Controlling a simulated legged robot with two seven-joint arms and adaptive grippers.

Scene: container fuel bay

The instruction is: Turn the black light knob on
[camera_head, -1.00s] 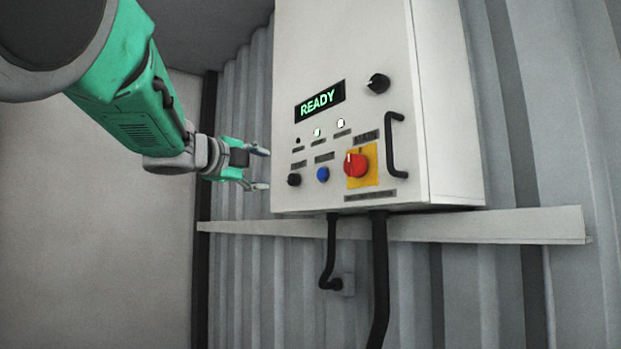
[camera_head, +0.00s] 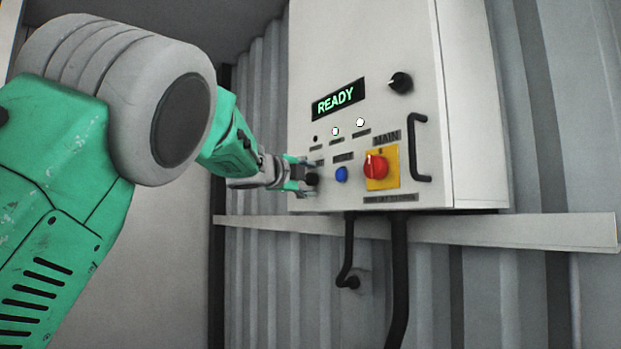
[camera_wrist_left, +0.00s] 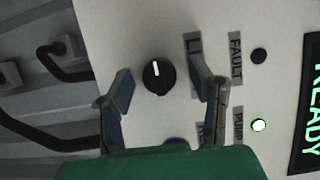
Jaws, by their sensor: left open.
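The black light knob (camera_head: 312,179) is at the lower left of the white control box, partly hidden by my left gripper (camera_head: 300,174). In the left wrist view the round black knob (camera_wrist_left: 158,78) shows a white mark pointing to the top of the picture. A partly hidden label beginning with "L" sits beside it. My left gripper (camera_wrist_left: 163,72) is open, one finger on each side of the knob, with a visible gap to each. How near the fingertips are to the panel I cannot tell. My right gripper is not in view.
The control box (camera_head: 365,45) carries a lit READY display (camera_head: 338,97), a blue button (camera_head: 341,174), a red MAIN switch (camera_head: 376,167) on yellow, another black knob (camera_head: 400,82) and a black handle (camera_head: 418,148). A ledge (camera_head: 520,229) and black cables run below.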

